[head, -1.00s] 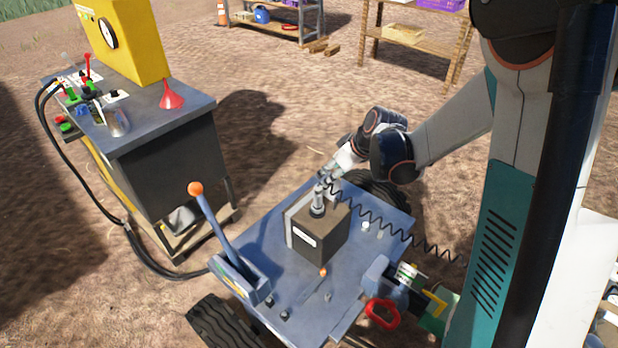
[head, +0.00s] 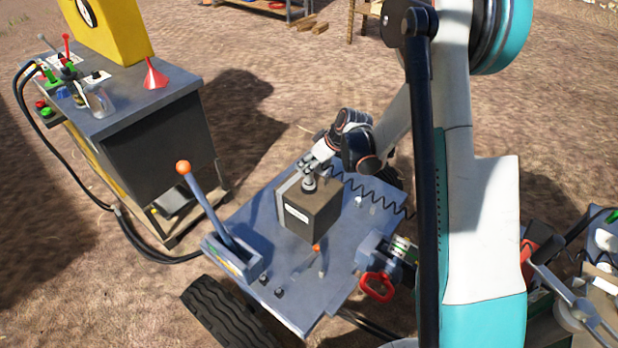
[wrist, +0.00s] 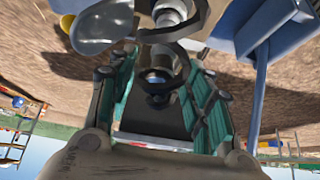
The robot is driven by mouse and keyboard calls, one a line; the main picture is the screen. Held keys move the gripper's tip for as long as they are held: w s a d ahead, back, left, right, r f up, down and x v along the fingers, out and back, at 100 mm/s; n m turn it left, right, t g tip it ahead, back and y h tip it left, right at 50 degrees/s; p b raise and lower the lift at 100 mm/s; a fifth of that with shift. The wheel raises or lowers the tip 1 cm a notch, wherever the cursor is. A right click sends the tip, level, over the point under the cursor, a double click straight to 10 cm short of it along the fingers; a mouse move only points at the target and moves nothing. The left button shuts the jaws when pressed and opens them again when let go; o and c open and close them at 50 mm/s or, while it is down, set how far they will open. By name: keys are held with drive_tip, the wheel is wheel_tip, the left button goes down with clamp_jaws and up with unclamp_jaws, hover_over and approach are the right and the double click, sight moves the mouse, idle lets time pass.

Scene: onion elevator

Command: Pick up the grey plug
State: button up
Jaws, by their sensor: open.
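A small grey plug (head: 309,184) stands upright on top of a dark brown box with a white label (head: 310,211), on the blue-grey cart top (head: 232,293). My gripper (head: 307,167) is just above the plug, at or very near its upper end. In the wrist view my open gripper (wrist: 163,72) has its teal-padded fingers on either side of a gap. A silvery cylinder, apparently the plug (wrist: 168,13), shows at the top of that view. Dark coil loops (wrist: 163,97) cross the gap. I cannot tell whether the fingers touch the plug.
A lever with an orange knob (head: 184,168) rises from the cart's left side. A red handle (head: 377,287) is at its right. A black coiled cord (head: 365,187) runs right from near my gripper.

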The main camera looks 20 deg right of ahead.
drive_tip(key=b+x, duration=0.2)
drive_tip(key=x, duration=0.3)
drive_tip(key=shift+f+b, duration=0.1)
drive_tip(key=shift+b, duration=0.2)
clamp_jaws()
